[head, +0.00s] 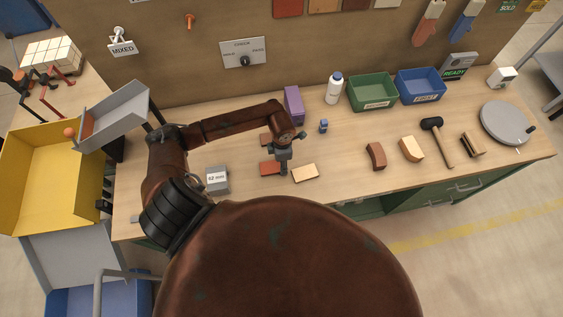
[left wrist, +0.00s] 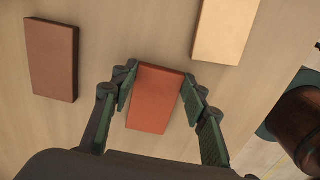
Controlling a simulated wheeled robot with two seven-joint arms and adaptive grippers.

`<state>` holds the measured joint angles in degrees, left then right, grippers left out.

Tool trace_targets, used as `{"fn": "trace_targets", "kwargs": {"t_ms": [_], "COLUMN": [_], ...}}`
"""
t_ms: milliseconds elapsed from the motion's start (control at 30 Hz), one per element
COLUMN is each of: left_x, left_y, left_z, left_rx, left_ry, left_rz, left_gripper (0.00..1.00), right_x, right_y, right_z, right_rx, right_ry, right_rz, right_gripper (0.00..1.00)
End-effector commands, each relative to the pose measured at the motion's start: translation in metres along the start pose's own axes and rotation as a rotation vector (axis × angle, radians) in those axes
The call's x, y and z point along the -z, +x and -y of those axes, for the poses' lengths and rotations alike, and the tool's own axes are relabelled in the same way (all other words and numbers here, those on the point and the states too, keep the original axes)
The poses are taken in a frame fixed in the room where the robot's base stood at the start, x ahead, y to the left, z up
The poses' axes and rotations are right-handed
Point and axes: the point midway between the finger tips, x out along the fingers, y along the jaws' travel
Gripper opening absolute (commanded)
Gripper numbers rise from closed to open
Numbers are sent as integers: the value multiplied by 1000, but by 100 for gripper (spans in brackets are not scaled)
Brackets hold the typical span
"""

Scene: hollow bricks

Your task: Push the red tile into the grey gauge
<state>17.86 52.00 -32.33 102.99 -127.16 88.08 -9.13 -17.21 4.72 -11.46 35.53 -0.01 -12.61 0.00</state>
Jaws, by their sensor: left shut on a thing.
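The red tile (head: 269,169) lies flat on the wooden bench, left of a cream tile. In the left wrist view the red tile (left wrist: 155,98) sits between the two fingers of my left gripper (left wrist: 157,92), which is shut on it. In the head view my left gripper (head: 282,167) points down at the tile from above. The grey gauge (head: 217,180), a block with a white "62 mm" label, stands on the bench to the left of the tile, apart from it. Its opening cannot be made out. My right gripper is not in view.
A cream tile (head: 305,173) lies close to the right, and a brown tile (left wrist: 50,60) lies apart on the other side. A purple block (head: 293,105) and a small blue item (head: 323,126) stand behind. The bench between gauge and red tile looks clear.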

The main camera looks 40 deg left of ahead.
Motion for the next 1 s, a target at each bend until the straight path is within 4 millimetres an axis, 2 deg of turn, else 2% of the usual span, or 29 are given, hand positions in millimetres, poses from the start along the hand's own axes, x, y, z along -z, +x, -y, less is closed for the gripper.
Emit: {"fn": "trace_targets", "kwargs": {"t_ms": [1000], "left_x": [0], "left_y": [2], "left_z": [29], "left_rx": [4], "left_ry": [2], "left_rz": [-2], "left_gripper": [13], "right_x": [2], "right_y": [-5], "right_z": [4], "right_rx": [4], "right_ry": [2], "right_rz": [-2], "right_gripper": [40]}}
